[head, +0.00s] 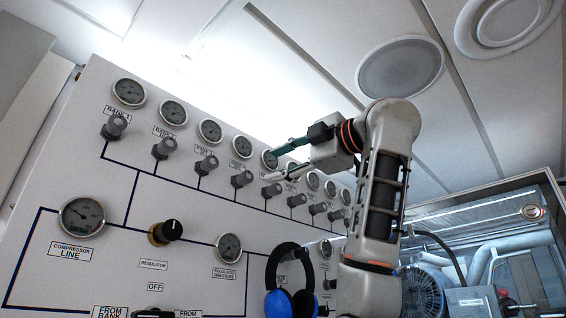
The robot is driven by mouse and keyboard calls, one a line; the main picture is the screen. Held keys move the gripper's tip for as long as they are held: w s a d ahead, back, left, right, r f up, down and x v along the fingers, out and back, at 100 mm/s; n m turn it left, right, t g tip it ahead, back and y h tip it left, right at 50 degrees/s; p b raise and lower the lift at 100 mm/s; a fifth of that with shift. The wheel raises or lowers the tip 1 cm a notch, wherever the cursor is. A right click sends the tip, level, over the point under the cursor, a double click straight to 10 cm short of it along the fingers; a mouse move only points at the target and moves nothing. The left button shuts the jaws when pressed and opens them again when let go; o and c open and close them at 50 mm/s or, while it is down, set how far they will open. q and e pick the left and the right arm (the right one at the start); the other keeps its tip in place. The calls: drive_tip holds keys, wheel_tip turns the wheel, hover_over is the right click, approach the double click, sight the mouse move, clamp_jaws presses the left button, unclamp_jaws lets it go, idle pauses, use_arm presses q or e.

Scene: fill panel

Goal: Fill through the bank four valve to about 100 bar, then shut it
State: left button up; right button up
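The fill panel (130,195) has a row of gauges with grey valve knobs below them. Counting from the left, the fourth gauge (242,147) sits above the fourth knob (241,180), which I take as the bank four valve. Its label and needle are too small to read. My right gripper (271,165) is in front of the panel by the fifth gauge, to the right of the bank four knob and apart from it. Its two fingers are spread with nothing seen between them. My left gripper is not in view.
A compressor line gauge (82,217), a regulator knob (166,232) and a regulated pressure gauge (229,247) sit lower on the panel. Blue and black ear defenders (279,303) hang in front of its lower right. Pipes and machinery (500,265) stand at the right.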

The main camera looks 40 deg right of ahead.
drive_tip(key=shift+s+d+n, duration=0.1)
drive_tip(key=shift+s+n, duration=0.3)
idle(1.9)
